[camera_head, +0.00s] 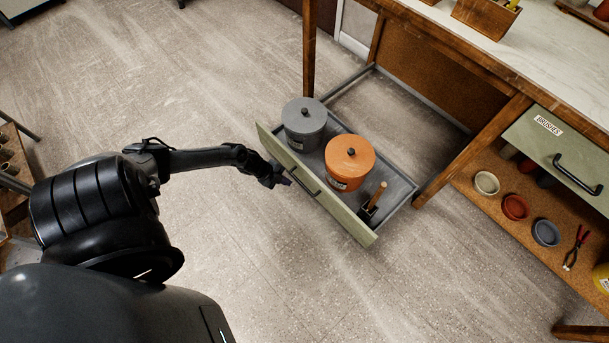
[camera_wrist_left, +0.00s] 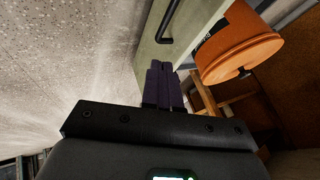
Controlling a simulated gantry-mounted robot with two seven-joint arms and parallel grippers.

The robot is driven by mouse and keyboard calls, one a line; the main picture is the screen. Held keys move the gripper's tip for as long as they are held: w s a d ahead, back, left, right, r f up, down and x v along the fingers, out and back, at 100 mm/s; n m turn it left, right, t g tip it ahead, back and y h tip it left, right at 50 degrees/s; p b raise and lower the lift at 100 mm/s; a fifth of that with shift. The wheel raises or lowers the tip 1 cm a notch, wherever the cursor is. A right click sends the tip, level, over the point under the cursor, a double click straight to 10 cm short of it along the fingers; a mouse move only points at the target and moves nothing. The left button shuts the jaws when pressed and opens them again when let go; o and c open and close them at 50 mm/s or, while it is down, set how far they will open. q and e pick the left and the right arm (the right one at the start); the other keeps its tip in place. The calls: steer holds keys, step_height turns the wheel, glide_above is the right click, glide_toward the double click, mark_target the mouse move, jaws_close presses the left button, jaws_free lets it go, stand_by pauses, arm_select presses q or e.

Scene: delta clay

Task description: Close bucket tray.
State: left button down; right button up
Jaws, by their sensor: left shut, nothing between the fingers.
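The bucket tray (camera_head: 345,226) is a drawer with a pale green front, pulled out from under the workbench. It holds a grey lidded bucket (camera_head: 304,124), an orange lidded bucket (camera_head: 349,164) and a wooden-handled tool (camera_head: 374,200). A dark bar handle (camera_head: 304,183) is on its front. My left gripper (camera_head: 286,182) is shut and empty, close to the front near the handle; contact cannot be told. In the left wrist view the shut fingers (camera_wrist_left: 163,85) point at the green front (camera_wrist_left: 190,30), below the handle (camera_wrist_left: 168,22), with the orange bucket (camera_wrist_left: 238,45) beyond. My right gripper is not in view.
A second green drawer (camera_head: 560,150) labelled brushes is at the right. Below it a shelf holds small bowls (camera_head: 515,207) and pliers (camera_head: 576,248). A wooden table leg (camera_head: 309,50) stands behind the tray. The floor in front of the tray is clear.

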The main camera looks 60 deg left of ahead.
arm_select(q)
steer(key=b, duration=0.8)
glide_toward(317, 186)
step_height(317, 186, down, 4)
steer(key=d, duration=0.2)
steer(key=shift+w+a+r+b, duration=0.2)
steer(key=shift+w+r+b, duration=0.05)
steer(key=shift+w+b, duration=0.2)
steer(key=shift+w+a+r+b, duration=0.1)
steer(key=shift+w+b, duration=0.05)
steer(key=shift+w, duration=0.2)
steer(key=shift+w+a+r+b, duration=0.1)
steer(key=shift+w+a+b, duration=0.05)
steer(key=shift+w, duration=0.2)
steer(key=shift+d, duration=0.1)
